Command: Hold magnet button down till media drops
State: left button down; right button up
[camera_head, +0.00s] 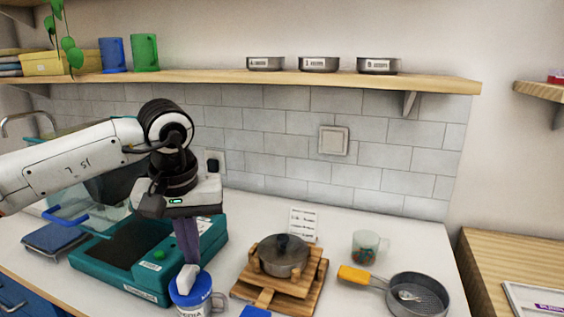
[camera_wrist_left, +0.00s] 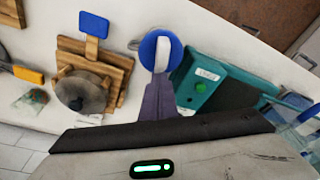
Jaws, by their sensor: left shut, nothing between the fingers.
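A teal device (camera_head: 118,284) with a dark recessed top and a green button (camera_head: 159,254) stands on the counter at left; the button also shows in the wrist view (camera_wrist_left: 200,87). A white container (camera_head: 207,309) with a blue top (camera_head: 202,290) and partly readable lettering like "MEDIA" stands just right of the device's front corner. My left gripper (camera_head: 187,280) points down with its fingers shut and nothing between them.
A lidded grey pot (camera_head: 283,258) sits on a wooden stand right of the gripper. A blue-ended paddle (camera_wrist_left: 94,24) lies in front of it. A glass mug (camera_head: 367,246) and an orange-handled pan (camera_head: 420,297) are farther right.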

pick_arm(q)
jog(key=shift+f, duration=0.2)
pick_arm(e)
jog(key=shift+f, duration=0.15)
pick_arm(q)
jog(key=shift+f+b, duration=0.45)
jog(key=shift+f, duration=0.1)
pick_arm(e)
jog(key=shift+f, duration=0.3)
dwell(0.9)
pick_arm(q)
notch_tip(320, 180, up, 4)
jog(key=p, duration=0.3)
jog(key=shift+r+p, duration=0.8)
jog(key=shift+p, duration=0.1)
notch_tip(320, 180, up, 4)
jog(key=p, duration=0.2)
jog(key=shift+f+p, duration=0.25)
jog(key=shift+p, duration=0.15)
pick_arm(e)
notch_tip(320, 180, up, 6)
jog(key=shift+d+r, duration=0.25)
jog(key=shift+d, duration=0.15)
jog(key=shift+s, duration=0.15)
